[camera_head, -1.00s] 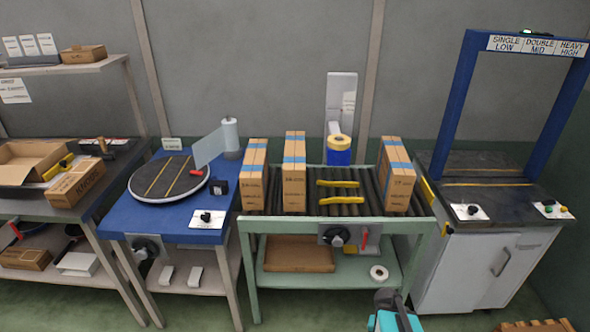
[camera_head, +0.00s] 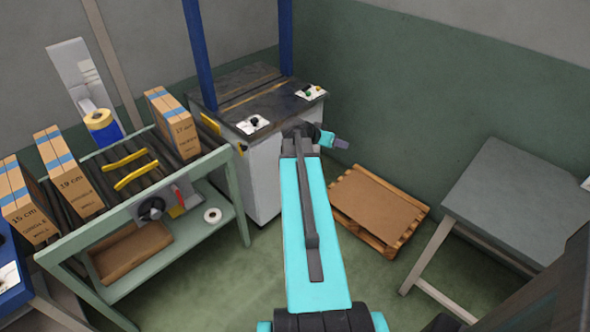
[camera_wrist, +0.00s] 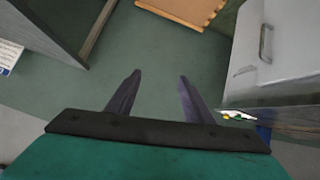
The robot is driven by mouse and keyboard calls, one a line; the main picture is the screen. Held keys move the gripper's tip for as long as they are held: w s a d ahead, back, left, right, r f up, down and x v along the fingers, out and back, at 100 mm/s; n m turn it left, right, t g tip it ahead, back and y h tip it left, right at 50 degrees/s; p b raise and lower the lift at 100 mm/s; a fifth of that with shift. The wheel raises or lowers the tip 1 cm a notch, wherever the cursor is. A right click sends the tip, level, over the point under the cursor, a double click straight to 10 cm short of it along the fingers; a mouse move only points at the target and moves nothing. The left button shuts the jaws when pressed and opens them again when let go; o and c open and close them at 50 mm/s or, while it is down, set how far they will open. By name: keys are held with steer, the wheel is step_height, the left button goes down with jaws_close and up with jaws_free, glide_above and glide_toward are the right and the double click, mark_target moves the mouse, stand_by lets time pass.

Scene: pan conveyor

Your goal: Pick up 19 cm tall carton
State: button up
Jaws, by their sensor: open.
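The carton marked 19 cm (camera_head: 75,184) is tall and brown with a blue band. It stands upright on the roller conveyor (camera_head: 172,166), between the carton marked 15 cm (camera_head: 27,208) and the carton marked 17 cm (camera_head: 178,126). My gripper (camera_head: 341,143) is far to the right of the 19 cm carton, past the conveyor's end and near the white cabinet. In the wrist view my gripper (camera_wrist: 157,80) is open and empty, its two fingers apart over the green floor. No carton shows in the wrist view.
Yellow guides (camera_head: 134,176) lie on the rollers between the 19 and 17 cm cartons. A tape roll (camera_head: 99,121) stands behind. The white cabinet (camera_head: 264,168) with a blue frame adjoins the conveyor. A pallet (camera_head: 378,207) and a grey table (camera_head: 520,190) stand right. Floor in front is clear.

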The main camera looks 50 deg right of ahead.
steer(key=s+d+r+m+g+h, duration=0.1)
steer(key=s+d+r+m, duration=0.1)
steer(key=s+d+r, duration=0.3)
steer(key=s+d+r+m+g+h, duration=0.1)
steer(key=s+d+r, duration=0.4)
steer(key=r, duration=0.5)
steer(key=shift+s+d+r+m+h, duration=0.15)
steer(key=shift+d+r+m+h, duration=0.2)
steer(key=shift+m+h, duration=0.25)
steer(key=shift+a, duration=0.1)
steer(key=c, duration=0.4)
